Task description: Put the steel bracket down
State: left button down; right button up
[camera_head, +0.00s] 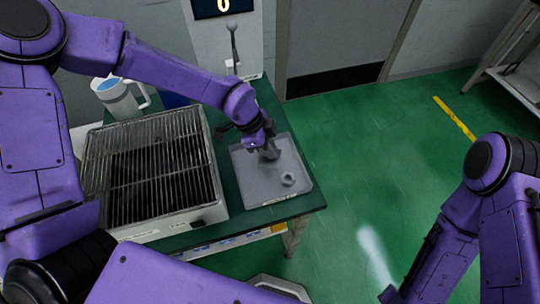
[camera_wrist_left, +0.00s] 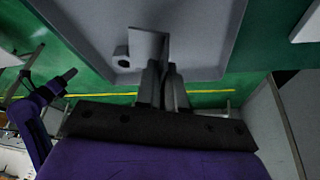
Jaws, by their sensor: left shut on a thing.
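The steel bracket (camera_wrist_left: 146,44) is a grey plate-like piece held between the fingertips of my left gripper (camera_wrist_left: 163,80). In the head view the left gripper (camera_head: 262,143) points down over the grey tray (camera_head: 300,195), and the bracket (camera_head: 270,153) shows just below it, over the tray's back half. The left gripper is shut on the bracket. I cannot tell whether the bracket touches the tray floor. Its lower part is hard to make out. My right arm is at the lower right of the head view, with its gripper out of frame.
A metal box with a wire grate (camera_head: 150,170) stands left of the tray on the green table (camera_head: 232,190). A white jug (camera_head: 118,100) stands behind it. Open floor lies to the right.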

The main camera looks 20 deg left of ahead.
pick_arm(q)
notch_tip(320, 180, down, 3)
jog(key=shift+f+p, duration=0.1)
jog(key=shift+p, duration=0.25)
jog(key=shift+f, duration=0.3)
jog(key=c, duration=1.2)
grip_release()
jog(key=shift+c, duration=0.2)
jog(key=shift+r, duration=0.1)
jog(key=shift+a+r, duration=0.15)
jog(key=shift+r, duration=0.2)
jog(key=b+v, duration=0.2)
jog(key=v, duration=0.9)
jog(key=shift+b, duration=0.4)
jog(key=shift+s+r, duration=0.1)
jog(key=shift+s, duration=0.05)
